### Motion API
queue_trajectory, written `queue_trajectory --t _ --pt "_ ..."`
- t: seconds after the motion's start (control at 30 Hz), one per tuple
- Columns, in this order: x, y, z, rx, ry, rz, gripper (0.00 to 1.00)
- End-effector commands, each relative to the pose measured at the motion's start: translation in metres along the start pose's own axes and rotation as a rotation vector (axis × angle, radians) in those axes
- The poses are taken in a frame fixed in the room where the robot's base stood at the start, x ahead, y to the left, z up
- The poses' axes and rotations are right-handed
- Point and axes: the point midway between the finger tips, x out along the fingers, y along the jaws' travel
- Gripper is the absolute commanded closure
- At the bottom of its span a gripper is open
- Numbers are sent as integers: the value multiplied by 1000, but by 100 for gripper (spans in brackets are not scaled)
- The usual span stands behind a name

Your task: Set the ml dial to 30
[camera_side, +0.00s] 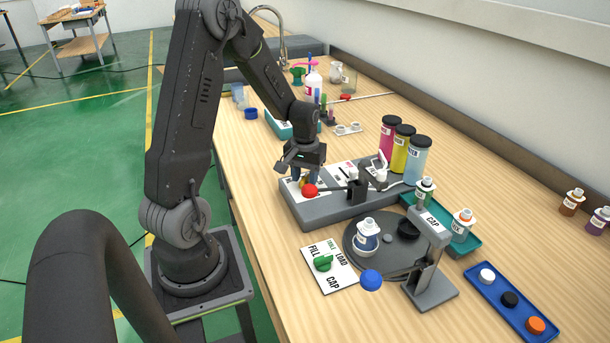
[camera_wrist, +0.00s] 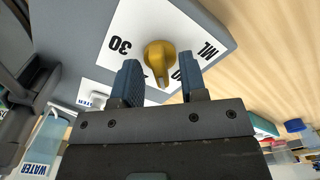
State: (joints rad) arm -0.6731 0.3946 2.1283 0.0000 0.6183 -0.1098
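The ml dial (camera_wrist: 158,53) is a yellow knob on a white card with black print. In the wrist view the number 30 (camera_wrist: 120,44) is left of it and ML (camera_wrist: 208,49) right of it, both upside down. The knob's narrow end points down in the picture, away from the 30. My gripper (camera_wrist: 159,72) is open, its blue fingers on either side of the dial with gaps visible. The fingers partly hide other marks on the card. In the side view my gripper (camera_side: 306,179) is low over the grey dispenser base (camera_side: 322,216), beside a red ball-shaped knob (camera_side: 310,191).
Pink, yellow and light-blue cylinders (camera_side: 416,166) stand behind the base. A blue tray (camera_side: 513,304) holds caps at the right.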

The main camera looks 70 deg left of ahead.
Motion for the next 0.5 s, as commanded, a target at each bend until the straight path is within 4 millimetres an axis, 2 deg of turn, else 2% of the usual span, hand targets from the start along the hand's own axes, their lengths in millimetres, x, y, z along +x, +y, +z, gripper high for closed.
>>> queue_trajectory --t 0.17,0.5 --pt "0 0 0 0 0 0 62" --pt "0 0 0 0 0 0 94"
